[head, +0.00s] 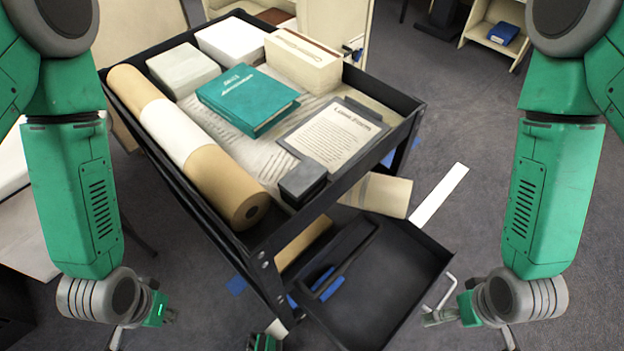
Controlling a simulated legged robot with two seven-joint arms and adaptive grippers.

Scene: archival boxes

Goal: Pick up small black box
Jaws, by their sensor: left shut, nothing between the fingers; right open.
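The small black box (303,184) sits at the near corner of the black cart's top tray (262,245). It is next to the end of a long cardboard roll and beside a framed page. Nothing touches it from my arms. My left gripper (170,316) hangs low at the left, below the tray and well apart from the box. It is shut and empty. My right gripper (436,312) hangs low at the right, near the lower tray's edge, open and empty. Both grippers show small, and their fingers are partly hidden.
The cart also holds the cardboard roll (220,180), a teal book (247,99), a framed page (333,138), a beige box (302,63) and grey (183,70) and white boxes (231,40). A lower black tray (385,285) juts out at the front. Carpet floor is free at right.

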